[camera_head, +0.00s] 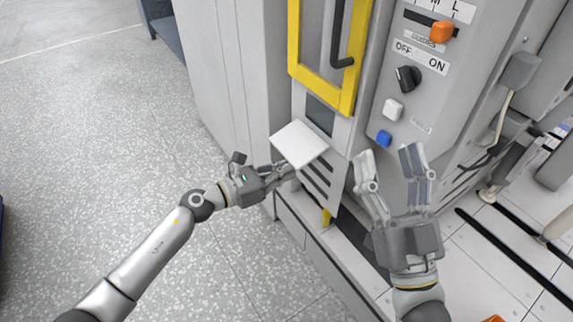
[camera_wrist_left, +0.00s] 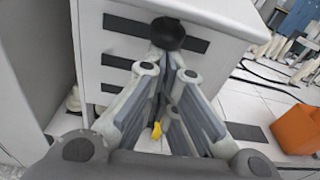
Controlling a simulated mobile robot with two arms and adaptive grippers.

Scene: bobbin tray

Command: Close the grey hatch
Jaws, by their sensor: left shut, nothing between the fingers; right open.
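A pale grey flat panel (camera_head: 300,143), which I take to be the grey hatch, juts out from the cabinet front above several dark slots. In the left wrist view a slotted grey face (camera_wrist_left: 90,45) carries a round black knob (camera_wrist_left: 167,33). My left gripper (camera_head: 290,171) is shut and empty at the lower left edge of the panel; contact cannot be told. In the left wrist view its fingertips (camera_wrist_left: 168,70) appear just below the knob. My right gripper (camera_head: 388,155) is open and empty, in front of the cabinet to the right of the panel.
A yellow-framed door (camera_head: 347,100) with a black handle is above the panel. A control face (camera_head: 420,85) with a black dial and blue button (camera_head: 384,138) is behind my right gripper. An orange bin (camera_wrist_left: 298,130) stands at right.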

